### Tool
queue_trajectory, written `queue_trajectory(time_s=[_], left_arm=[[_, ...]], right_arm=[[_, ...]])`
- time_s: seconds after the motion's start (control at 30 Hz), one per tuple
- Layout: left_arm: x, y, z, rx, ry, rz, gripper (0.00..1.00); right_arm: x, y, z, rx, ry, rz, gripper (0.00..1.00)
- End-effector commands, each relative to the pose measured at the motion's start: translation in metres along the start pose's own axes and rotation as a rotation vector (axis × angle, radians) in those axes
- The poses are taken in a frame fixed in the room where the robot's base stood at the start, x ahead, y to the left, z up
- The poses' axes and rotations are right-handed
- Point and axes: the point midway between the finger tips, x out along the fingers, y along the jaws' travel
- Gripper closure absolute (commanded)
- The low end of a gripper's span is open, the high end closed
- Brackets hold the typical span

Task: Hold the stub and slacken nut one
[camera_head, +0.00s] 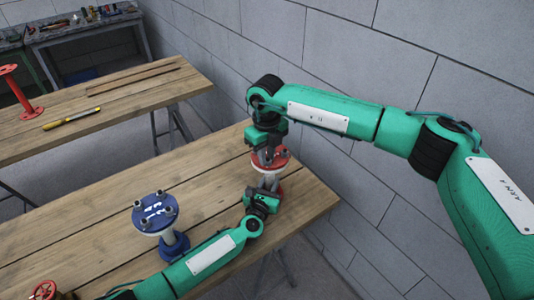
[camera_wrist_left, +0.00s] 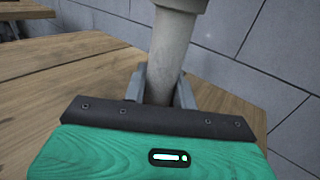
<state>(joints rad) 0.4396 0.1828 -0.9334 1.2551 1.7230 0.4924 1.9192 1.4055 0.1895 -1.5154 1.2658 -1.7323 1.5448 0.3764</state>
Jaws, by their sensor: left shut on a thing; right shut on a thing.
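The stub (camera_head: 269,183) is a pale grey pipe with a red flange on top, upright near the right end of the wooden table. My left gripper (camera_head: 268,194) is shut on the stub's pipe below the flange. In the left wrist view the two grey fingers (camera_wrist_left: 160,88) sit on either side of the pipe (camera_wrist_left: 172,50). My right gripper (camera_head: 266,154) points down from above and is shut at the left part of the red flange (camera_head: 282,157), where nut one seems to be. The nut itself is hidden by the fingers.
A blue flanged stub (camera_head: 155,213) with several studs stands on the table left of my left forearm. A red handwheel (camera_head: 44,289) is at the lower left. A second table (camera_head: 110,98) holds a yellow tool and red stand. A block wall runs close behind.

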Motion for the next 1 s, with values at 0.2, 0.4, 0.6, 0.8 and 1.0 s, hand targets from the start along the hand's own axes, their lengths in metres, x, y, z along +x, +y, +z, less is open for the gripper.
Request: queue_trajectory(time_s=[0.2, 0.4, 0.6, 0.8, 1.0], left_arm=[[-0.0003, 0.0011, -0.0012, 0.0, 0.002, 0.002, 1.0], [-0.0003, 0.0012, -0.0013, 0.0, 0.002, 0.002, 1.0], [-0.0003, 0.0013, -0.0013, 0.0, 0.002, 0.002, 1.0], [-0.0003, 0.0013, -0.0013, 0.0, 0.002, 0.002, 1.0], [-0.0003, 0.0014, -0.0013, 0.0, 0.002, 0.002, 1.0]], right_arm=[[-0.0008, 0.0006, -0.0001, -0.204, 0.0, -0.002, 1.0], [-0.0011, 0.0016, -0.0004, -0.393, 0.0, -0.001, 1.0], [-0.001, 0.0022, -0.001, -0.583, 0.001, -0.002, 1.0], [-0.0007, 0.0027, -0.0017, -0.773, 0.001, -0.002, 1.0], [-0.0009, 0.0032, -0.0022, -0.963, 0.001, -0.002, 1.0]])
